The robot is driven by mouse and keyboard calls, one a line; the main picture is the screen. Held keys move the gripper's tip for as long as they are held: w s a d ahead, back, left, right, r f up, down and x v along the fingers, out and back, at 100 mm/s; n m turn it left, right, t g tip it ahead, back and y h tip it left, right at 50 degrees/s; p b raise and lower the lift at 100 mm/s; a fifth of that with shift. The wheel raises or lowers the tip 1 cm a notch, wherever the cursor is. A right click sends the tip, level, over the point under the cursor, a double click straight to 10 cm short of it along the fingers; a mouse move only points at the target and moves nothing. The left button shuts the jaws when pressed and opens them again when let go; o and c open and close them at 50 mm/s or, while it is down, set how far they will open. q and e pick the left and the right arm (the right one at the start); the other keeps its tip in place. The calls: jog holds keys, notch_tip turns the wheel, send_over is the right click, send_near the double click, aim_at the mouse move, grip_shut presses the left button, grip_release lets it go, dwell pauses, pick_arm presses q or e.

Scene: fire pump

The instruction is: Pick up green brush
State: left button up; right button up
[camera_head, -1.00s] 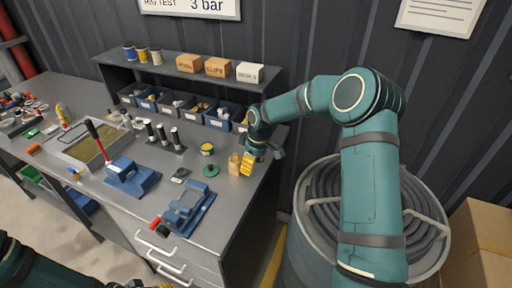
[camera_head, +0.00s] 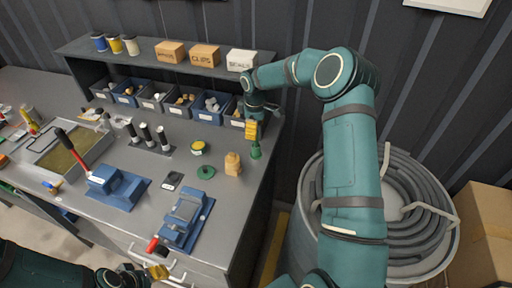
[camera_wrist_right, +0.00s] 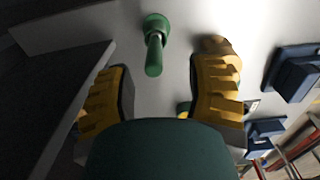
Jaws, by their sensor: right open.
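The green brush (camera_head: 256,150) stands on the bench near its right edge, just below my right gripper (camera_head: 252,130) in the head view. In the right wrist view the brush (camera_wrist_right: 154,46) shows as a green handle on a round base. It lies ahead of my right gripper (camera_wrist_right: 160,95), between the lines of its two yellow fingers. The right gripper is open and empty, and its fingers appear apart from the brush. My left gripper (camera_head: 150,274) is low at the picture's bottom edge; its fingers are too small to read.
A wooden piece (camera_head: 233,164) stands left of the brush, close to the right finger in the wrist view. A green disc (camera_head: 206,172), a yellow-topped tin (camera_head: 199,148) and a blue vise (camera_head: 186,218) are farther left.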

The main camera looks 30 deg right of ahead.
aim_at(256, 141)
jog(key=shift+w+d+f, duration=0.1)
jog(key=shift+d+f, duration=0.05)
jog(key=shift+f, duration=1.45)
jog(key=shift+w+d+f, duration=0.1)
jog(key=shift+d+f, duration=0.05)
jog(key=shift+f, duration=1.45)
grip_shut()
